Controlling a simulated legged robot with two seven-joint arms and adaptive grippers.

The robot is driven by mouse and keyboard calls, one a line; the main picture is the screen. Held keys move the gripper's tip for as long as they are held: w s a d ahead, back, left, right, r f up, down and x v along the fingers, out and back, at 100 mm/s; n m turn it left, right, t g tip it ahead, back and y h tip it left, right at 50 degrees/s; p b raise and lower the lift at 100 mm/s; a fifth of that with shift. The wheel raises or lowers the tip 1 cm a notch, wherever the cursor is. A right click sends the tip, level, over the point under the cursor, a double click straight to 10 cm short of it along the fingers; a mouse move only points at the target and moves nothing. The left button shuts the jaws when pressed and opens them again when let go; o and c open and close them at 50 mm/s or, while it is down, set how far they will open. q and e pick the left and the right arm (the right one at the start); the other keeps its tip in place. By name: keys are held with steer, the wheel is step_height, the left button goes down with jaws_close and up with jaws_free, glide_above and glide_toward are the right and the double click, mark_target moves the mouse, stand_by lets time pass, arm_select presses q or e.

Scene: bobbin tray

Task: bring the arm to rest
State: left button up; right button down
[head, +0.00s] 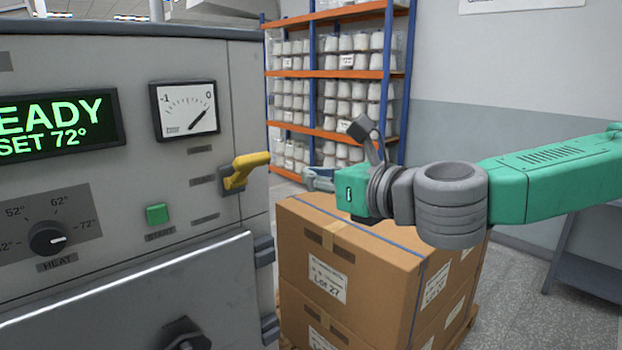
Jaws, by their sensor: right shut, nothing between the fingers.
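My right arm, green with grey joints, comes in from the right edge of the head view. It reaches across above a stack of cardboard boxes. My right gripper (318,179) is at its end, pointing left, shut and empty. It is apart from the yellow lever (246,170) on the grey machine (120,232), with a gap between them. My left gripper is not in view.
The machine has a lit green display (58,121), a dial gauge (186,109), a green button (157,214) and a heat knob (47,238). Cardboard boxes (365,262) stand under my right arm. Shelves (345,74) of white bobbins stand behind.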

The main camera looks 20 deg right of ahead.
steer(key=shift+w, duration=0.15)
steer(key=shift+d+f, duration=0.15)
steer(key=shift+d, duration=0.05)
steer(key=s+a+f+n+g+b, duration=0.1)
steer(key=s+a+f+n+g, duration=0.3)
steer(key=f, duration=0.7)
steer(key=s+a+f+n+g+b, duration=0.1)
steer(key=s+f+n+b, duration=0.3)
steer(key=f, duration=0.7)
steer(key=s+a+f+n+g+p, duration=0.1)
steer(key=s+a+f+n+g, duration=0.15)
steer(key=f+n, duration=0.65)
steer(key=s+d+f+n+g+h+b, duration=0.1)
steer(key=s+d+f+n+g, duration=0.15)
steer(key=s+f, duration=0.45)
steer(key=s+d+f+n+g+h+b, duration=0.1)
steer(key=s+d+f+n+g, duration=0.15)
steer(key=f, duration=0.85)
steer(key=s+d+f+n+g+h+b, duration=0.2)
steer(key=s+d+f+n+h, duration=0.1)
steer(key=s+d+f+n, duration=0.5)
steer(key=s+d+n, duration=0.2)
steer(key=s, duration=0.1)
steer(key=shift+d+n+h, duration=0.15)
steer(key=shift+n+h, duration=0.15)
